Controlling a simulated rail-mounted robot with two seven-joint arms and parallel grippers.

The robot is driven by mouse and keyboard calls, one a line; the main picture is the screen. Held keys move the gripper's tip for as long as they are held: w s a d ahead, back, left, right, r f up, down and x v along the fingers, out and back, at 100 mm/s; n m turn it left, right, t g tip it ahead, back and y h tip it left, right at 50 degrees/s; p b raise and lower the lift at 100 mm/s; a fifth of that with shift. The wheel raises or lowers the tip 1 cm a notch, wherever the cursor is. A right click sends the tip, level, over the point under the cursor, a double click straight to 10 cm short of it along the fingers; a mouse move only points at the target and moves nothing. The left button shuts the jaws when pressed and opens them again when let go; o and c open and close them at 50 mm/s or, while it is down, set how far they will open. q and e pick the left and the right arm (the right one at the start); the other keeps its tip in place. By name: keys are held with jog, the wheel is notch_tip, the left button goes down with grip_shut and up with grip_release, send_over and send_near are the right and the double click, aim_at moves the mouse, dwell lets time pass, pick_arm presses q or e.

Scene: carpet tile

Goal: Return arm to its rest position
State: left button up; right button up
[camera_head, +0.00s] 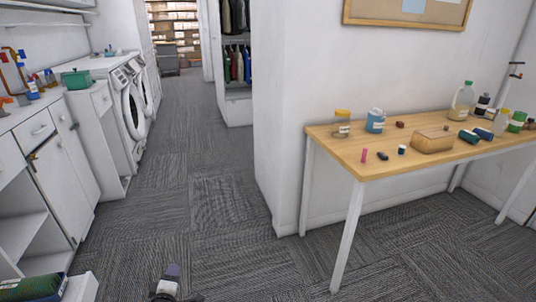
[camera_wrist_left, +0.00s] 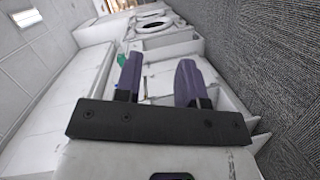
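My left gripper (camera_head: 172,272) shows at the bottom edge of the head view, low over the carpet, with most of the arm out of frame. In the left wrist view its two purple fingers (camera_wrist_left: 160,70) stand apart with nothing held between them. It is clear of the table and the cabinets in the head view. My right gripper is in neither view.
A wooden table (camera_head: 375,165) with bottles, jars and a wooden box (camera_head: 432,140) stands at right. White cabinets (camera_head: 62,175) and washing machines (camera_head: 135,108) line the left. A green pot (camera_head: 76,79) sits on the counter. The carpeted aisle (camera_head: 190,160) between is clear.

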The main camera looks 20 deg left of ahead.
pick_arm(q)
jog(key=d+r+m+h, duration=0.5)
jog(key=r+m, duration=0.1)
jog(key=m, duration=0.1)
jog(key=s+d+r+m+g+h+p, duration=0.1)
jog(key=s+d+r+m+g+p, duration=0.2)
jog(key=s+d+r+m+p, duration=0.45)
jog(key=s+d+r+m+g+p, duration=0.35)
jog(key=s+d, duration=0.45)
jog(key=s, duration=0.4)
jog(key=s+d+f+m+g+p, duration=0.1)
jog(key=s+d+g+p, duration=0.15)
jog(key=s, duration=0.55)
jog(key=s+d+f+m+g+p, duration=0.15)
jog(key=s+p, duration=0.25)
jog(key=s, duration=0.4)
notch_tip(320, 180, up, 37)
jog(key=p, duration=3.7)
jog(key=shift+a+r+g+h+p, duration=0.2)
jog(key=shift+a+g+h+p, duration=0.15)
jog(key=shift+h, duration=0.05)
jog(key=shift+s, duration=0.1)
